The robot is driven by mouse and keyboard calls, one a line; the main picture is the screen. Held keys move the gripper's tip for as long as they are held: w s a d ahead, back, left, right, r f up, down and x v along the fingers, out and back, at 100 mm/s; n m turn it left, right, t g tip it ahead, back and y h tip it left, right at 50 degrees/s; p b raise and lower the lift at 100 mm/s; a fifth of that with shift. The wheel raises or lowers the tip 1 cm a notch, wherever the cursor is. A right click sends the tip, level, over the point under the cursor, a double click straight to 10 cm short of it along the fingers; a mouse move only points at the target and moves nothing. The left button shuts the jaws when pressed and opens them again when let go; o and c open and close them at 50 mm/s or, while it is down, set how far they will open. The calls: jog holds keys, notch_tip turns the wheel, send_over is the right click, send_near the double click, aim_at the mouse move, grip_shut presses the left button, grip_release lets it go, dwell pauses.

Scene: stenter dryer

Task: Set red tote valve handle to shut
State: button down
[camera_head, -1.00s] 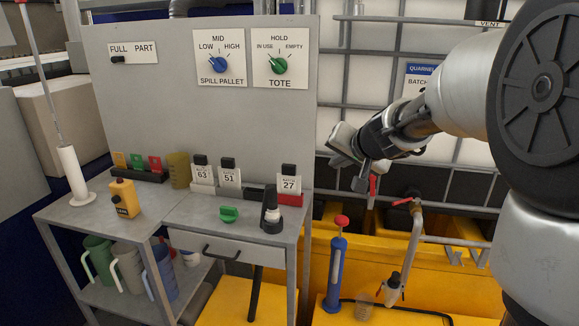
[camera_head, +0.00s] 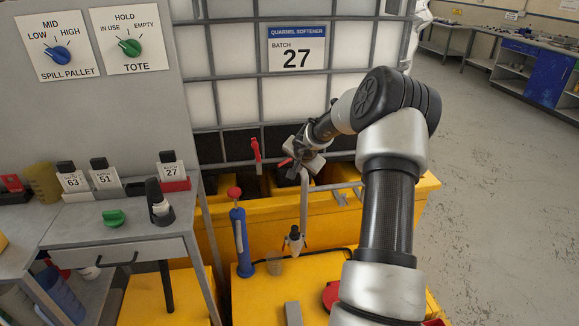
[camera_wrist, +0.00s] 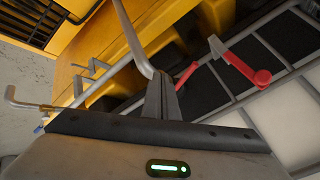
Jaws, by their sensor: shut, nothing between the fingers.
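A red valve handle (camera_head: 256,150) stands roughly upright at the lower front of the white caged tote (camera_head: 236,101). It also shows in the wrist view (camera_wrist: 246,67), right of my fingers. A second, smaller red lever (camera_head: 285,162) is at the top of a bent grey pipe (camera_head: 304,197), just right of the first handle. In the wrist view this lever (camera_wrist: 187,74) lies just beyond my fingertips. My gripper (camera_head: 292,174) is shut and empty, close to the pipe and right of the tote handle. Whether the fingers touch the pipe or lever cannot be told.
A yellow spill pallet (camera_head: 385,215) lies below the tote. A blue pump with a red knob (camera_head: 240,240) and a small bottle (camera_head: 294,241) stand in front. A grey bench (camera_head: 110,235) with cards is at left. Open floor (camera_head: 500,180) lies to the right.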

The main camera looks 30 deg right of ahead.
aim_at(290, 160)
jog(key=w+f, duration=0.2)
jog(key=w, duration=0.4)
jog(key=shift+a, duration=0.2)
jog(key=shift+w+a, duration=0.1)
